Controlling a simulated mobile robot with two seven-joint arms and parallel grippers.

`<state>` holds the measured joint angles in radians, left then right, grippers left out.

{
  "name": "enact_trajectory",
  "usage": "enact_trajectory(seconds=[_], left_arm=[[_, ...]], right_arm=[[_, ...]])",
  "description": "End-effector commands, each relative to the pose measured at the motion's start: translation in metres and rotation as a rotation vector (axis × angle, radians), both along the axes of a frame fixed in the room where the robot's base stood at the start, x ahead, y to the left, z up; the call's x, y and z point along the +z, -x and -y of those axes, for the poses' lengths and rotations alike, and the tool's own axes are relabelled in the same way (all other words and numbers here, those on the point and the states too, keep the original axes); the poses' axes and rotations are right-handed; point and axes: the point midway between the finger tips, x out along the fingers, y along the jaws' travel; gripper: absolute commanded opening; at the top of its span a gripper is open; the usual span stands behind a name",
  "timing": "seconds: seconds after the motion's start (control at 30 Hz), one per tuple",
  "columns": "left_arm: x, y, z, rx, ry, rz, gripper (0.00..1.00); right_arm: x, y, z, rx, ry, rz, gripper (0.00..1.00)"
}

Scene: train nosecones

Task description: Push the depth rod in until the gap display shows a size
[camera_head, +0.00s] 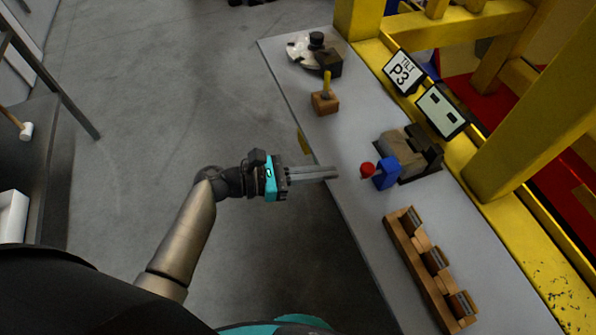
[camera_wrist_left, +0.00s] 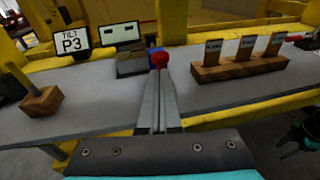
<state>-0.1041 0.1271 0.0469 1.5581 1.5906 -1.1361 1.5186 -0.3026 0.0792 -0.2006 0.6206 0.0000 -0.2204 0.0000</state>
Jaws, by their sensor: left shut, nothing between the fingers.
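The depth rod shows as a red knob (camera_head: 367,170) on the near side of a blue block (camera_head: 386,173). The block sits against a grey-brown fixture (camera_head: 405,152) on the bench. The gap display (camera_head: 442,110) stands behind it and shows two dark dashes, no size. My left gripper (camera_head: 336,172) is shut and empty, its fingers pointing at the red knob with a small gap left in the head view. In the left wrist view the knob (camera_wrist_left: 159,59) appears right at the fingertips (camera_wrist_left: 158,72); contact cannot be told. A dark shape at that view's right edge looks like my right gripper (camera_wrist_left: 299,138).
A wooden rack (camera_head: 430,265) with several labelled gauges stands at the near right. A wooden block with a yellow handle (camera_head: 325,101) and a sign reading TILT P3 (camera_head: 404,72) are farther back. Yellow beams (camera_head: 400,40) border the far side. The bench between is clear.

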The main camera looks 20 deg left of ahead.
Motion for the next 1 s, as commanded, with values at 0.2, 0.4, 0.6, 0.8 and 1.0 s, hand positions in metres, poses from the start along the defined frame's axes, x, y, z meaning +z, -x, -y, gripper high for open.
enact_trajectory(seconds=[0.2,0.4,0.6,0.8,1.0], left_arm=[[-0.005,-0.016,0.032,-0.002,0.000,0.002,0.00],[-0.007,-0.022,0.044,-0.001,-0.002,0.002,0.00],[-0.008,-0.022,0.045,-0.001,-0.003,0.002,0.00],[-0.007,-0.024,0.046,-0.002,-0.002,0.001,0.00],[-0.007,-0.037,0.065,-0.002,0.001,0.002,0.00]], right_arm=[[0.000,0.000,0.000,0.000,0.000,-0.001,0.50],[0.000,0.000,0.000,0.000,0.000,-0.001,0.50],[0.000,0.000,0.000,0.000,0.000,0.000,0.50],[0.000,-0.001,0.000,0.000,0.001,0.000,0.50],[0.001,-0.001,0.000,-0.001,0.001,0.001,0.50]])
